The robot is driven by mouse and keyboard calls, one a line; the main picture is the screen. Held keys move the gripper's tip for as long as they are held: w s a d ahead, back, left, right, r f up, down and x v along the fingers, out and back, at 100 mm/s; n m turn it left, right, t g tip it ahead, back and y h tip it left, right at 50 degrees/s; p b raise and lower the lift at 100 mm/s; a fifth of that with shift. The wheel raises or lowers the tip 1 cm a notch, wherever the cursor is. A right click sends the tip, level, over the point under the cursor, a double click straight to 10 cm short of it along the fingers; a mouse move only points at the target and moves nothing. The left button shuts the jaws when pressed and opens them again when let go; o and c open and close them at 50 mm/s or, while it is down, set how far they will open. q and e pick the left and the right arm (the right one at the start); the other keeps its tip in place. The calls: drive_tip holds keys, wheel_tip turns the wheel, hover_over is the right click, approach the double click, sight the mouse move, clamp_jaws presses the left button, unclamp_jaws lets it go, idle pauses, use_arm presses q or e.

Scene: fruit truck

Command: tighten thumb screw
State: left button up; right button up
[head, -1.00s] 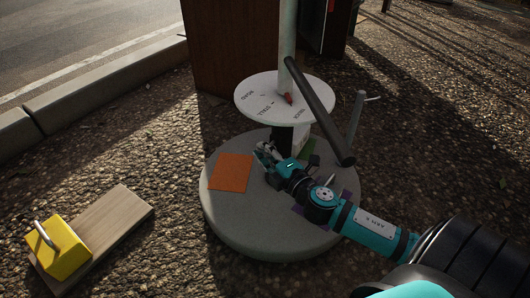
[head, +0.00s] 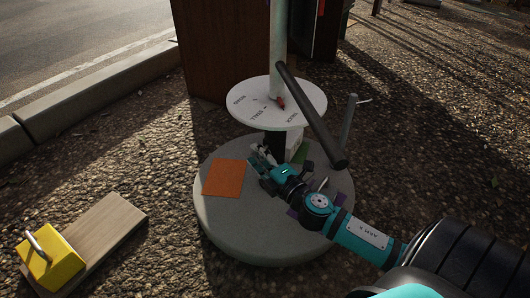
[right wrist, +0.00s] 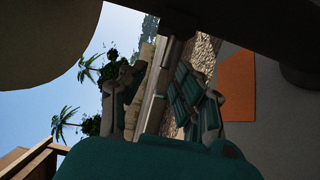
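A pale pole (head: 278,40) carries a white disc (head: 300,92) lettered ROAD, STALL and TRUCK, with a small red pointer (head: 281,102). A dark post (head: 274,143) stands below the disc on a round grey base (head: 235,235). My right gripper (head: 259,154) is low over the base, under the disc's front left edge and close to the dark post. In the right wrist view its fingers (right wrist: 155,85) are apart, with only background visible between them. I cannot make out the thumb screw in either view. My left gripper is not in view.
A dark bar (head: 310,115) slants down from the pole above my right arm. An orange square (head: 223,178) lies on the base; it also shows in the right wrist view (right wrist: 237,85). A yellow block with a handle (head: 55,262) sits on a plank (head: 108,228) at left.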

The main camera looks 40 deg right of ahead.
drive_tip(key=s, duration=1.2)
drive_tip(key=shift+w+f, duration=0.1)
